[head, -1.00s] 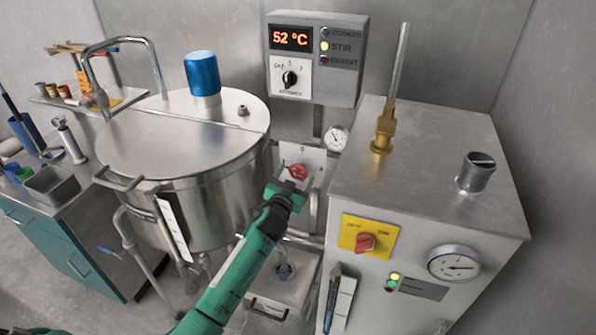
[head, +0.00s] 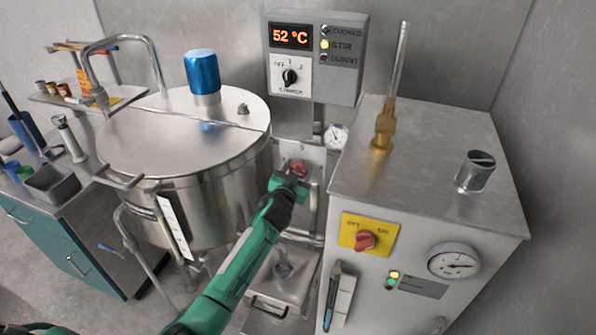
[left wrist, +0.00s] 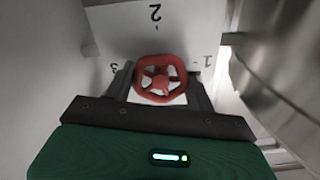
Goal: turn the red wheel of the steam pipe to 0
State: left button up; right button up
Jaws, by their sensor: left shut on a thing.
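The red wheel (head: 299,168) sits on a pale plate (head: 314,154) on the steam pipe, between the kettle and the steel cabinet. In the left wrist view the red wheel (left wrist: 160,79) is a spoked ring in front of the plate (left wrist: 125,28), with marks 1, 2 and 3 around it. The 0 mark is not visible there. My left gripper (head: 294,178) is at the wheel, with its fingers (left wrist: 162,84) on both sides of the rim, shut on it. Where the wheel points, I cannot tell. My right gripper is not in view.
The round steel kettle (head: 180,140) stands close on the left. The steel cabinet (head: 425,145) with a red switch (head: 366,240) and gauge (head: 454,261) is close on the right. A control box (head: 313,57) reading 52 °C hangs above. Pipes run below the wheel.

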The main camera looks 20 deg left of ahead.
pick_arm(q)
jog(key=m, duration=0.4)
jog(key=shift+f+m+b, duration=0.1)
jog(key=shift+m+b, duration=0.2)
jog(key=shift+b, duration=0.1)
jog(key=m, duration=0.3)
jog(key=shift+m, duration=0.4)
jog(key=m, duration=0.2)
jog(key=shift+m, duration=0.3)
jog(key=m, duration=0.3)
jog(key=shift+m, duration=0.3)
jog(key=m, duration=0.2)
jog(key=shift+f+m, duration=0.15)
jog(key=shift+m, duration=0.25)
jog(key=shift+d+m, duration=0.1)
jog(key=shift+m, duration=0.2)
jog(key=o, duration=1)
